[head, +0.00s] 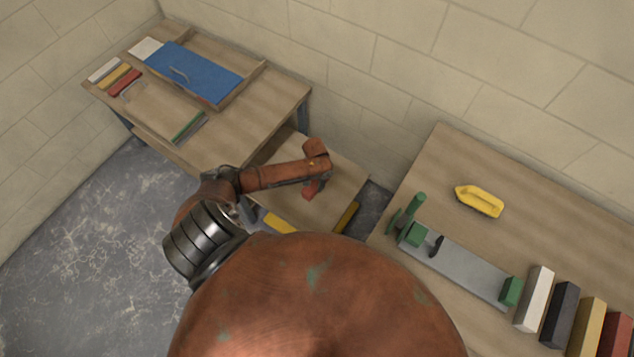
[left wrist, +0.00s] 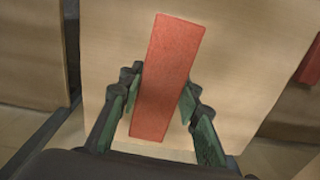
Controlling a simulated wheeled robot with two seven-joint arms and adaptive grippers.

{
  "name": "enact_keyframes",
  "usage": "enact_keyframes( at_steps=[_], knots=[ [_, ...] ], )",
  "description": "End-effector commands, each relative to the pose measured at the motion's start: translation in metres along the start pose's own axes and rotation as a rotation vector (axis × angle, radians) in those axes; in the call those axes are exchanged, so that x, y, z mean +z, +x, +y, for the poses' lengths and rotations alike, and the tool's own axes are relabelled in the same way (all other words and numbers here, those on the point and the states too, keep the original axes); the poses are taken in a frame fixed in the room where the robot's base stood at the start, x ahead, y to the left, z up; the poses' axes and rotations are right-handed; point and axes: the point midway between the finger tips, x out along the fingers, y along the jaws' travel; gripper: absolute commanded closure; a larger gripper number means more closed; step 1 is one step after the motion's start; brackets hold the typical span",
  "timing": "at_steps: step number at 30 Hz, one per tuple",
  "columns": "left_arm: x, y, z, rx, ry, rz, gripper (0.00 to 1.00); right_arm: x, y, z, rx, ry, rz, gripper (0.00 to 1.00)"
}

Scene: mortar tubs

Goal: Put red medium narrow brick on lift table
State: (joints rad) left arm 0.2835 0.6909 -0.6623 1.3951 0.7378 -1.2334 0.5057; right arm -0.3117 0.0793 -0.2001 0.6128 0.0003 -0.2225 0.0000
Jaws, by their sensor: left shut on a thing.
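The red medium narrow brick (left wrist: 168,75) is held upright in the left wrist view between the green-padded fingers of my left gripper (left wrist: 163,105). In the head view the left gripper (head: 316,168) points down over the lift table, and part of the red brick (head: 312,190) shows beneath it. The lift table (head: 342,190) has a wooden top with yellow parts at its front and side. I cannot tell whether the brick touches the top. My right gripper is not in view.
A red piece (left wrist: 310,65) shows at the wrist view's right edge.

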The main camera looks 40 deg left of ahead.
Motion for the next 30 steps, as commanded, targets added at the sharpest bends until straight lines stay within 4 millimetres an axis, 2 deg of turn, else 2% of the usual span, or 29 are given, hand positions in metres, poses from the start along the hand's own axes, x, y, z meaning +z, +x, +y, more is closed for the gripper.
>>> enact_keyframes(
  at_steps=[1, 6, 10, 21, 30],
  knots=[
    [0.000, 0.011, -0.001, 0.000, 0.000, 0.000, 1.00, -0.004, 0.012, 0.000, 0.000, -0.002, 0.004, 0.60],
    [0.000, 0.031, -0.001, 0.000, 0.000, 0.000, 1.00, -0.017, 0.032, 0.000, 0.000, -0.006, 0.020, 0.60],
    [0.001, 0.046, -0.001, 0.000, 0.000, 0.000, 1.00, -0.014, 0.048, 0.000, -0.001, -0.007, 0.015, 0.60],
    [0.000, 0.077, 0.000, 0.001, -0.001, 0.002, 1.00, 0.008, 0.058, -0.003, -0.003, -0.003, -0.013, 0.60],
    [-0.001, 0.078, -0.001, 0.001, -0.001, 0.003, 1.00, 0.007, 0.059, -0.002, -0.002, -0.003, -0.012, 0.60]
  ],
)
